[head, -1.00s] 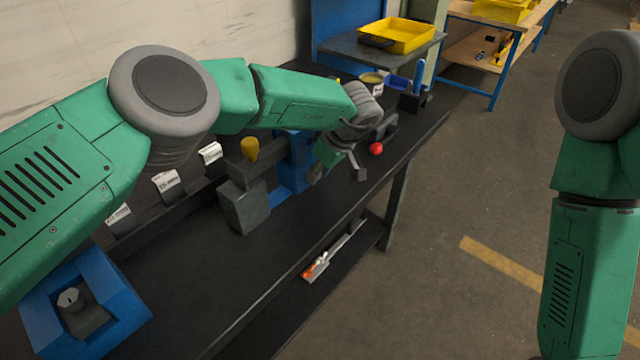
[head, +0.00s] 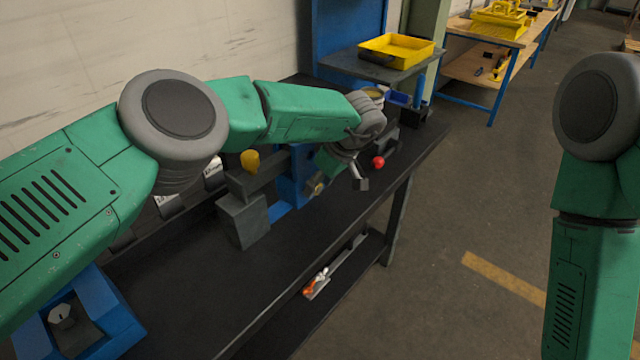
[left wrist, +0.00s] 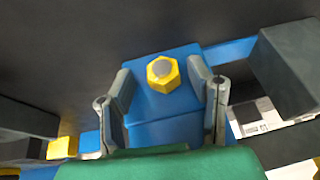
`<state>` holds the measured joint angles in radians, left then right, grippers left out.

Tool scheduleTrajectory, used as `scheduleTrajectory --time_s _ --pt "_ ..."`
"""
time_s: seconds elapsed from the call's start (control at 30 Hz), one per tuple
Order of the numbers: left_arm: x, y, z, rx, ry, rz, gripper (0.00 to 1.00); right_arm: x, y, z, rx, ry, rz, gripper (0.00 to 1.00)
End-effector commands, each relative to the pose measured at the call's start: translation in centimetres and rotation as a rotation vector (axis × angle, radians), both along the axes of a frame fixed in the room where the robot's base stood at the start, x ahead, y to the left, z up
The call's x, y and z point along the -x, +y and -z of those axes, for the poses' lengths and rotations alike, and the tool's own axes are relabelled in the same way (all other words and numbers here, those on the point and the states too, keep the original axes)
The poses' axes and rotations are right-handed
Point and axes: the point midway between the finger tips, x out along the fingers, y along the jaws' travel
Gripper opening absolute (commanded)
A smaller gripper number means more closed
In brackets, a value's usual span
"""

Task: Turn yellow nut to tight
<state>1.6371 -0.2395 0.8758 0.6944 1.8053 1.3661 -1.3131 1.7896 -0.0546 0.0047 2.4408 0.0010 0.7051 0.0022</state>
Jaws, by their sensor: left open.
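The yellow nut (left wrist: 163,73), a hexagon around a grey bolt end, sits on the blue block (left wrist: 152,103) in the left wrist view. My left gripper (left wrist: 161,82) is open, with one finger on each side of the nut and a visible gap to each. It holds nothing. In the head view my left gripper (head: 340,184) is at the blue fixture (head: 290,172) on the dark bench, and the nut (head: 316,187) shows small and partly hidden beside a finger. My right arm is at the right edge; its gripper is out of the picture.
A grey block (head: 243,220) and a yellow knob (head: 250,161) stand left of the fixture. A red ball (head: 378,162) is to the right of the gripper. A blue frame (head: 105,318) is at the near left. The bench front (head: 215,310) is clear.

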Motion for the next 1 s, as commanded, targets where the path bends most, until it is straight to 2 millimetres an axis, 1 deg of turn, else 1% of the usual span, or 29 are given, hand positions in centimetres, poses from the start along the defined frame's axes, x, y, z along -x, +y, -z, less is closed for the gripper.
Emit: scheduleTrajectory --time_s 0.07,0.17,0.27,0.5,0.63,0.8,1.0 --pt "0.1 -0.2 -0.2 0.001 0.001 0.001 0.47 0.3 0.0 -0.1 0.001 -0.003 0.000 0.53" --pt "0.2 -0.6 -1.2 0.001 0.000 0.001 0.47 0.3 0.0 -0.1 0.001 -0.003 0.000 0.53" --pt "0.5 -1.3 -2.9 0.001 -0.001 0.003 0.47 0.3 0.0 -0.1 0.000 -0.003 0.000 0.53" --pt "1.1 -3.2 -7.6 0.000 -0.002 0.002 0.47 0.3 0.0 -0.1 0.000 -0.003 0.000 0.53" --pt "1.3 -3.9 -9.5 0.000 -0.002 0.000 0.47 0.3 0.0 -0.1 0.001 -0.003 0.000 0.53" --pt "1.5 -4.4 -10.7 0.000 0.000 0.001 0.47 0.2 0.0 -0.1 0.001 -0.003 0.000 0.53" --pt "1.5 -4.4 -10.9 -0.001 0.001 0.001 0.47 0.2 0.1 -0.1 0.001 -0.003 0.000 0.53"
